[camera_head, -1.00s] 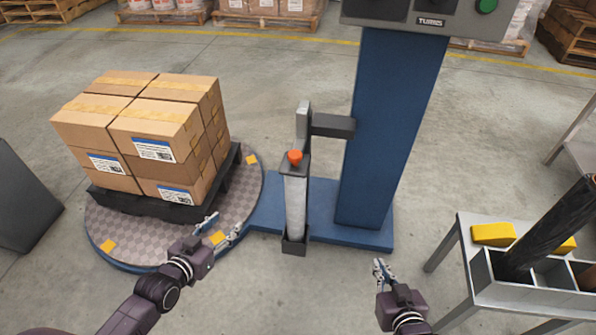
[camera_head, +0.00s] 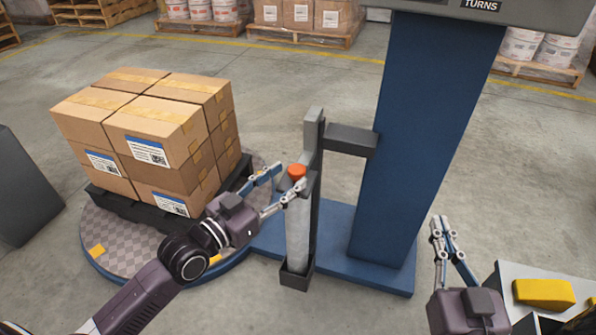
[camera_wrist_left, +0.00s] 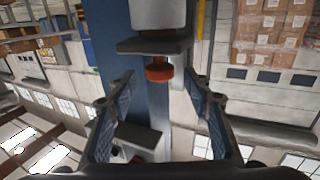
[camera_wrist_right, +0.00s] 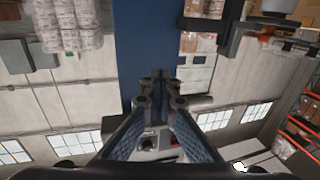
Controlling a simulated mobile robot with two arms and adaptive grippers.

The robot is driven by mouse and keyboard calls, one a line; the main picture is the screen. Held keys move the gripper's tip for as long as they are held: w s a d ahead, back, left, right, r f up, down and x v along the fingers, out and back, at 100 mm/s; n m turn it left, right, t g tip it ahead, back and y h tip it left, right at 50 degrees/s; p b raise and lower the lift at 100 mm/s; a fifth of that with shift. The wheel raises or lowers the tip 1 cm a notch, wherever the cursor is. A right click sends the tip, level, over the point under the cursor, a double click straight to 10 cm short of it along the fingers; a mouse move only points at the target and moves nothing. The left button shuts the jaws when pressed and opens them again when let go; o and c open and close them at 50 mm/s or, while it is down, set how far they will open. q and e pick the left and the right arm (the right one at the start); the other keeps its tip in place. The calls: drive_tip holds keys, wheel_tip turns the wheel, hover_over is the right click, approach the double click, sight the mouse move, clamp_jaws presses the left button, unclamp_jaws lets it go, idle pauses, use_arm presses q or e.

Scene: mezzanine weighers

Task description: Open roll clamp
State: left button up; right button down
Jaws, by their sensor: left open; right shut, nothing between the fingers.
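The roll clamp's red-orange knob (camera_head: 297,171) sits at the top of the pale film roll (camera_head: 298,225), which stands upright in a dark carriage beside the blue mast. My left gripper (camera_head: 279,189) is open, its fingers spread near the knob at the roll's top. In the left wrist view the knob (camera_wrist_left: 159,73) lies between the two open fingers, under a dark bracket (camera_wrist_left: 155,45); I cannot tell whether they touch it. My right gripper (camera_head: 441,222) is shut and empty, right of the mast's base; it also shows in the right wrist view (camera_wrist_right: 159,78).
Stacked cartons (camera_head: 150,135) stand on a dark pallet on the round turntable (camera_head: 115,262) at the left. The blue mast (camera_head: 422,130) rises right of the roll. A table with a yellow block (camera_head: 543,292) is at the lower right. Open floor lies behind.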

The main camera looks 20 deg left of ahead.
sight(291, 175)
use_arm(q)
drive_tip(key=shift+b+x, duration=0.3)
drive_tip(key=shift+x, duration=1.8)
use_arm(e)
drive_tip(key=shift+s+a+r+t+y, duration=0.15)
drive_tip(key=shift+r+t, duration=0.45)
drive_tip(key=shift+r, duration=0.45)
drive_tip(key=shift+a+r+t+y, duration=0.15)
drive_tip(key=shift+r+t, duration=0.45)
drive_tip(key=shift+r, duration=0.45)
use_arm(q)
drive_tip(key=shift+c, duration=0.6)
use_arm(e)
drive_tip(key=shift+d, duration=0.1)
use_arm(q)
clamp_jaws()
